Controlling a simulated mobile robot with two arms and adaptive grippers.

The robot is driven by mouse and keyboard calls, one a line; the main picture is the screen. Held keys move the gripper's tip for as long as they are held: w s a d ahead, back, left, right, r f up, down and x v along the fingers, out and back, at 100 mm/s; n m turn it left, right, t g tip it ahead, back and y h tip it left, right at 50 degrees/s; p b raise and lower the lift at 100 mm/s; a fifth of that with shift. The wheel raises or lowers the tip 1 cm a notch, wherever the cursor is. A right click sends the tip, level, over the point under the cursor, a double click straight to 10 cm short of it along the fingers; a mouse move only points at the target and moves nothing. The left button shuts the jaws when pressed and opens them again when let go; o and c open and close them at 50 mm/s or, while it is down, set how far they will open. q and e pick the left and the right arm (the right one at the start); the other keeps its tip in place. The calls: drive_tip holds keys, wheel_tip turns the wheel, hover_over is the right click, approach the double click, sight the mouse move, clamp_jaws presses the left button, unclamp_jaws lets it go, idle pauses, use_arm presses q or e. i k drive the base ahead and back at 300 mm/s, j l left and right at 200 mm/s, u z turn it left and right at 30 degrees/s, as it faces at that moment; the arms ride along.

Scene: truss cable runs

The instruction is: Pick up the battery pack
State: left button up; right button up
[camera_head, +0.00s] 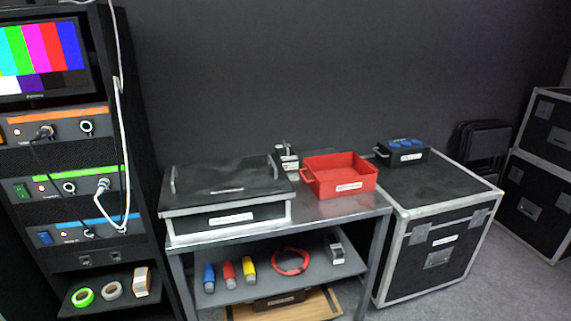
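I cannot tell for certain which thing is the battery pack, as the labels are too small to read. A small dark block with a white label (336,250) lies at the right end of the cart's lower shelf. A small black-and-grey device with a white label (288,158) stands at the back of the cart top, between the black case and the red bin. A black box with blue round tops and a white label (403,153) sits on the flight case at the right. Neither of my grippers is in view.
The metal cart (322,211) holds a black lidded case (225,195) and a red bin (340,178). Its lower shelf bears coloured cylinders (228,273) and a red cable coil (290,262). An equipment rack (60,160) stands left, a flight case (440,235) right. Floor shows at the lower right.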

sight(290, 162)
drive_tip(key=u, duration=2.65)
drive_tip(key=l+z, duration=0.15)
drive_tip(key=z, duration=2.5)
drive_tip(key=u, duration=0.2)
drive_tip(key=i+l+u, duration=0.15)
drive_tip(key=u, duration=0.2)
drive_tip(key=i+l+u, duration=0.2)
drive_tip(key=u, duration=0.15)
drive_tip(key=i+l+u, duration=0.1)
drive_tip(key=l+u, duration=0.15)
drive_tip(key=u, duration=0.15)
